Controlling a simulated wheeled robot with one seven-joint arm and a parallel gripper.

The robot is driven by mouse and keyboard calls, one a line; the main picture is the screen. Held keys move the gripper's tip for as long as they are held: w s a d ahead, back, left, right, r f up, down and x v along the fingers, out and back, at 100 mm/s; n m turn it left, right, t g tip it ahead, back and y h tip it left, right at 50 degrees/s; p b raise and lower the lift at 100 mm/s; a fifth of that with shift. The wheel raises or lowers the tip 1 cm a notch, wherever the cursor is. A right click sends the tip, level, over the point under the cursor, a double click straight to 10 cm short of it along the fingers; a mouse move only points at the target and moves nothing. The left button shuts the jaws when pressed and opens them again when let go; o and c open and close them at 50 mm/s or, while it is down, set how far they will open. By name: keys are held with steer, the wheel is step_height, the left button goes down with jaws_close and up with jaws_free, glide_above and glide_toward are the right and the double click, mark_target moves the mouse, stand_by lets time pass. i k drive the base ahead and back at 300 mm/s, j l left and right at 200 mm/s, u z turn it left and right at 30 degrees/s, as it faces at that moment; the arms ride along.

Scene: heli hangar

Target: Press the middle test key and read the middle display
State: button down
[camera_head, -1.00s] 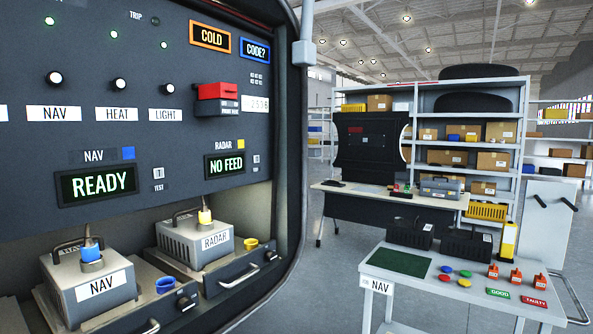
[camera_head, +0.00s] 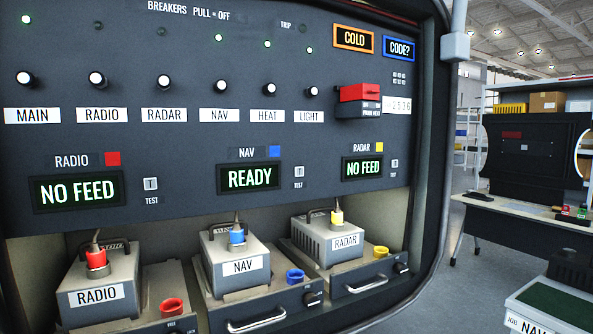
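The middle display (camera_head: 250,178), under the NAV label with a blue square, reads READY in green. The middle test key (camera_head: 299,172) is a small pale key marked T, just right of that display, with TEST printed below it. The left display (camera_head: 77,190), RADIO, reads NO FEED, with its own test key (camera_head: 151,185). The right display (camera_head: 363,167), RADAR, reads NO FEED, with a small test key (camera_head: 394,164) beside it. My gripper is not in view, and nothing covers the middle key or display.
Below the panel stand the RADIO box (camera_head: 103,278), NAV box (camera_head: 233,258) and RADAR box (camera_head: 328,240) on trays that jut forward. A red switch guard (camera_head: 360,93) sticks out at upper right. Open floor (camera_head: 432,290) lies right of the panel, before a table (camera_head: 530,232).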

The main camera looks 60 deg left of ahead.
mark_target(298, 172)
steer(key=j, duration=0.45)
steer(key=i+j, duration=0.15)
steer(key=j, duration=0.7)
steer(key=i, duration=0.05)
